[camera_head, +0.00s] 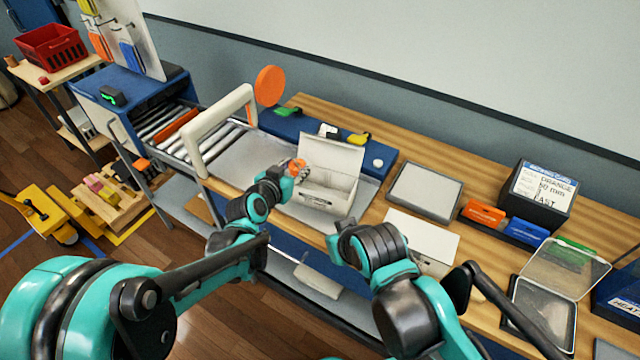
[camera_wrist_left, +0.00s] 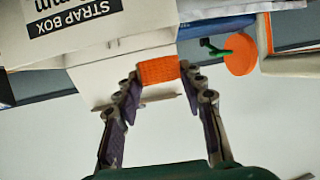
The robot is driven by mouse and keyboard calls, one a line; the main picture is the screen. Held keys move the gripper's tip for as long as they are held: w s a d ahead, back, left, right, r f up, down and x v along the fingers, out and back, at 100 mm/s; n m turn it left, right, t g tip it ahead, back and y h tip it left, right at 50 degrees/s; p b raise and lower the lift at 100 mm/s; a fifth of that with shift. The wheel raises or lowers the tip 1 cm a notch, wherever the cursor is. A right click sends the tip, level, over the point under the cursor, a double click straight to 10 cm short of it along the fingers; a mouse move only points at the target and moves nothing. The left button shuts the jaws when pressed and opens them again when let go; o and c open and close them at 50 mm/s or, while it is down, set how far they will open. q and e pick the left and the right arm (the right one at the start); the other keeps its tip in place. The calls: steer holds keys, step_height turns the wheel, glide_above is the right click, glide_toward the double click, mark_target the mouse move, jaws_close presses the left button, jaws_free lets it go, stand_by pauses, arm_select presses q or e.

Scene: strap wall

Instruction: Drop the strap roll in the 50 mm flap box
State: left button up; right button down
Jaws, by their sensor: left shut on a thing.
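The strap roll (camera_wrist_left: 158,70) is orange and sits between the fingertips of my left gripper (camera_wrist_left: 160,76). In the head view my left gripper (camera_head: 298,170) is at the left rim of a white flap box (camera_head: 326,200), with the orange roll at its tips. The box's flap (camera_head: 332,154) stands open at the back. In the left wrist view the box (camera_wrist_left: 85,25) appears upside down, with print reading "STRAP BOX" and "mm"; the size number is cut off. I cannot tell whether the roll is over the opening.
Orange (camera_head: 484,212) and blue (camera_head: 527,232) pieces lie nearby. A cream arch (camera_head: 220,130) and orange disc (camera_head: 269,86) stand left.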

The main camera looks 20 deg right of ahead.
arm_select(q)
steer(key=shift+f+b, duration=0.65)
steer(key=shift+f, duration=0.65)
steer(key=o, duration=1.1)
steer(key=shift+o, duration=0.2)
steer(key=v, duration=1.2)
